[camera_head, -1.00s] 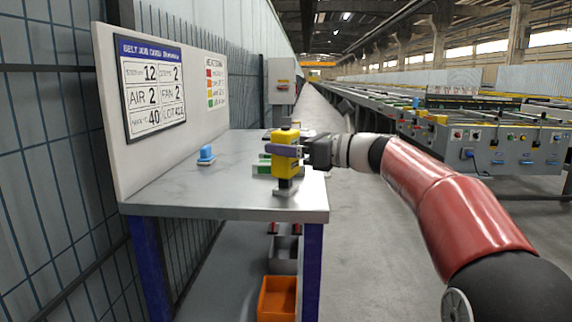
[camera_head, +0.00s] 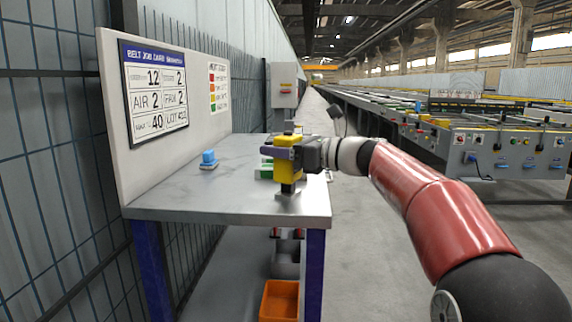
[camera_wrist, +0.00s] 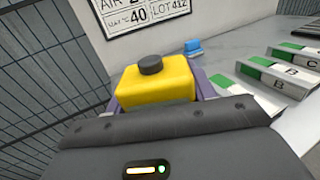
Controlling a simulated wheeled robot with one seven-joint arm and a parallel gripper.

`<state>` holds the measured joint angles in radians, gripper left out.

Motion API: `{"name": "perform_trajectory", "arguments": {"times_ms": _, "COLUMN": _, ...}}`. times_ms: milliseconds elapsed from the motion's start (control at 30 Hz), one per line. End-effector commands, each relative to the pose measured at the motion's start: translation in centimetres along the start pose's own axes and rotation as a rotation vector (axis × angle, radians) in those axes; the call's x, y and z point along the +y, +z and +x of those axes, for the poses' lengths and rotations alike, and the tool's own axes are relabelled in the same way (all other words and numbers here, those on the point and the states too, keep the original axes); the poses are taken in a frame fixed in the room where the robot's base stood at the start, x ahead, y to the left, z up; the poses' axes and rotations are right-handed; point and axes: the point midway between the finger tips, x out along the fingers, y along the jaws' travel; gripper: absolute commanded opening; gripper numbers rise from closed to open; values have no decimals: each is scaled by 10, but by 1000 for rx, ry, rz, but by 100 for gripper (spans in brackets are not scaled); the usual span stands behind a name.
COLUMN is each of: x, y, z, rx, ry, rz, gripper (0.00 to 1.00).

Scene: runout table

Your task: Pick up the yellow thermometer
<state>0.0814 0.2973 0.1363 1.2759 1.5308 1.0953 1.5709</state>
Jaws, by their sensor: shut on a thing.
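The yellow thermometer (camera_head: 290,171) is a blocky yellow body at the front right of the grey table. In the wrist view its yellow body (camera_wrist: 160,84) has a round black knob on top. My gripper (camera_head: 279,153) has purple-grey fingers and is shut on the thermometer's upper part. In the wrist view a finger shows on either side of the yellow body. Below the body in the head view are a short dark post (camera_head: 288,188) and a flat grey base on the table. I cannot tell whether the body is clear of the post.
A blue object (camera_head: 208,158) stands on the table (camera_head: 235,200) near the upright job board (camera_head: 180,110). Green-and-white blocks (camera_wrist: 265,70) lie behind the thermometer. An orange bin (camera_head: 279,300) is below. The floor right of the table is clear.

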Motion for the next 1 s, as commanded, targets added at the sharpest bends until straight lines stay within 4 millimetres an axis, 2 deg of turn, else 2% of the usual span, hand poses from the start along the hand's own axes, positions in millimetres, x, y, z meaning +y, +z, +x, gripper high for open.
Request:
{"name": "perform_trajectory", "arguments": {"times_ms": 167, "x": 0, "y": 6, "z": 0, "rx": -2, "ry": 0, "rz": -2, "gripper": 28}}
{"name": "perform_trajectory", "arguments": {"times_ms": 367, "x": 0, "y": 29, "z": 0, "rx": -2, "ry": 0, "rz": -5, "gripper": 28}}
{"name": "perform_trajectory", "arguments": {"times_ms": 467, "x": 0, "y": 54, "z": 0, "rx": -3, "ry": 1, "rz": -5, "gripper": 28}}
{"name": "perform_trajectory", "arguments": {"times_ms": 733, "x": 0, "y": 153, "z": 0, "rx": -4, "ry": 1, "rz": -5, "gripper": 28}}
{"name": "perform_trajectory", "arguments": {"times_ms": 1000, "x": -2, "y": 185, "z": 1, "rx": -3, "ry": 3, "rz": -3, "gripper": 28}}
